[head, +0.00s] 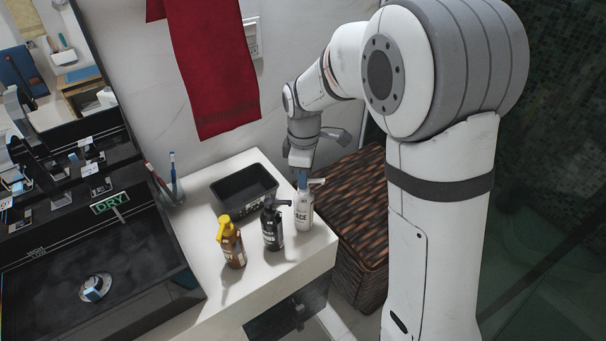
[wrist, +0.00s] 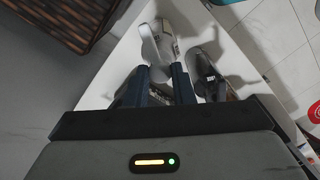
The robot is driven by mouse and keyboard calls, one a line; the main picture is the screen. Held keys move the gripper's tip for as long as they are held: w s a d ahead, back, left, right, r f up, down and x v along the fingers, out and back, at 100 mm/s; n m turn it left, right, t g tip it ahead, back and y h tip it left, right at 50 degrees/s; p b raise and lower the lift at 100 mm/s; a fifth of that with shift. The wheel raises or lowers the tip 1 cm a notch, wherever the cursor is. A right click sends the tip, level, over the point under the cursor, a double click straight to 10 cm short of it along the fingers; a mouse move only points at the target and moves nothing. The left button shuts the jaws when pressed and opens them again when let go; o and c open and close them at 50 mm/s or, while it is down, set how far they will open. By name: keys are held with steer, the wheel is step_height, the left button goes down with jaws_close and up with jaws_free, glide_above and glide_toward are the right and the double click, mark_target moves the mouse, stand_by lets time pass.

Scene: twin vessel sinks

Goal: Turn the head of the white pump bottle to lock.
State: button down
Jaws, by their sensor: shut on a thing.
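The white pump bottle (head: 304,212) stands upright near the right end of the white counter, its spout pointing right in the head view. My gripper (head: 302,181) reaches down from above and is shut on its pump head. In the wrist view, the two dark blue fingers of my gripper (wrist: 158,78) lie on either side of the head of the white bottle (wrist: 167,48), and its pale spout extends toward the top left. The fingers hide part of the head, so its exact lock position cannot be told.
A black pump bottle (head: 272,225) stands close on the left, with an amber bottle with a yellow pump (head: 231,244) beyond it. A black tray (head: 243,190) lies behind them on the counter (head: 205,277). A woven hamper (head: 357,219) stands to the right, below the counter top.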

stand_by(0.3)
steer(key=c, duration=1.2)
jaws_free()
step_height(320, 180, up, 8)
steer(key=shift+f, duration=0.1)
